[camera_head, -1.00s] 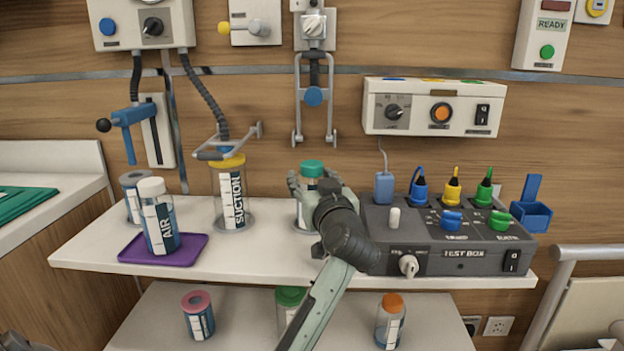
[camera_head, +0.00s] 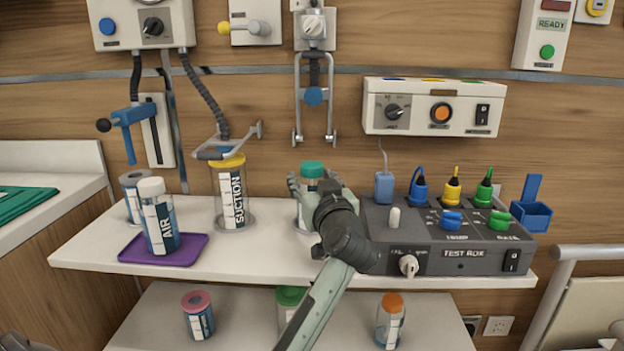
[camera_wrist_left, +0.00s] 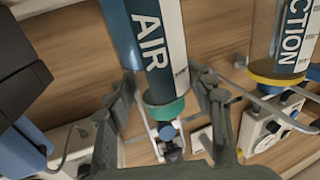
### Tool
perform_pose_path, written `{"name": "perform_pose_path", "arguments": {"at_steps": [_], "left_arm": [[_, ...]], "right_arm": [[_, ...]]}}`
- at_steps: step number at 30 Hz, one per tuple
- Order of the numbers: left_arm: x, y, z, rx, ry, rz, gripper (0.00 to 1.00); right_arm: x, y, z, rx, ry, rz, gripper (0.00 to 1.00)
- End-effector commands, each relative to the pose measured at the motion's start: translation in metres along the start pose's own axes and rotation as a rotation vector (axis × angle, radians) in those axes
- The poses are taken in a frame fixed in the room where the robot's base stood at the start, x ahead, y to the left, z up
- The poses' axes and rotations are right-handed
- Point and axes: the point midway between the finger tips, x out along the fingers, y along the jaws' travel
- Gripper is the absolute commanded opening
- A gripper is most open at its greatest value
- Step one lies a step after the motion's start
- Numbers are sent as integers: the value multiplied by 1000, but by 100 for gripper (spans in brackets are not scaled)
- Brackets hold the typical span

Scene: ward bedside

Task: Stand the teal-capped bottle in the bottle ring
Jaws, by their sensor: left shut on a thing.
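The teal-capped bottle (camera_head: 312,169) is upright at the middle of the upper shelf, with its lower body partly hidden by my arm. My left gripper (camera_head: 316,185) is shut on it just below the cap. In the left wrist view the bottle (camera_wrist_left: 150,40) appears upside down, labelled AIR, between the two fingers (camera_wrist_left: 165,88). A grey ring (camera_head: 299,229) shows at the foot of the bottle, mostly hidden by my arm. I cannot tell whether the bottle's base rests inside it. My right gripper is not in view.
A yellow-capped SUCTION bottle (camera_head: 231,190) stands to the left under a bracket (camera_head: 228,148). A white-capped AIR bottle (camera_head: 158,220) stands on a purple tray (camera_head: 191,249). A grey test box (camera_head: 455,240) is close on the right. A wall bracket (camera_head: 299,100) hangs above the held bottle.

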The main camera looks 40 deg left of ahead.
Motion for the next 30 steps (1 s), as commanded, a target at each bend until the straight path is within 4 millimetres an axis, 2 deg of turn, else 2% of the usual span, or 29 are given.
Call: {"name": "perform_pose_path", "arguments": {"at_steps": [5,6,12,23,26,30], "left_arm": [[0,0,-1,0,3,0,14],[0,0,-1,0,3,0,54],[0,0,-1,0,2,0,77],[-4,0,1,2,-2,1,77],[-16,0,1,1,-3,2,77],[-45,1,1,1,-3,3,77]], "right_arm": [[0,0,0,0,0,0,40],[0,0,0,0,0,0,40],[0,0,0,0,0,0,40],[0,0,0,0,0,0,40],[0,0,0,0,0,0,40],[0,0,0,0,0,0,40]]}}
